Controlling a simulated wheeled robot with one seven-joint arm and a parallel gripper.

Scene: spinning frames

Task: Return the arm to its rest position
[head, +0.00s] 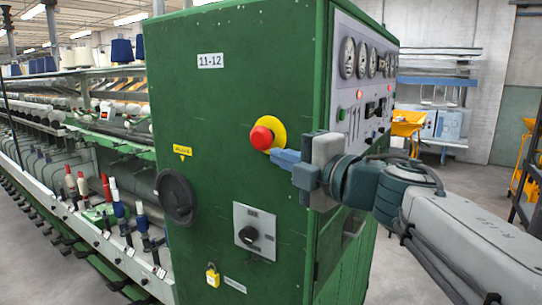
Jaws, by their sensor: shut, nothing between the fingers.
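My gripper (274,154) is in the middle of the head view, shut and empty. Its blue fingers point left, close to the red emergency button (261,138) with its yellow surround. Whether the fingers touch the button cannot be told from this view. My arm comes in from the lower right and reaches across in front of the right edge of the green cabinet (215,110), which is labelled 11-12.
The cabinet's side face carries a rotary switch (254,232), a black round handwheel (175,197) and a yellow padlock (212,277). Its right face has gauges (360,57). A spinning frame with bobbins (113,200) runs along the left. Open floor (440,200) lies behind my arm.

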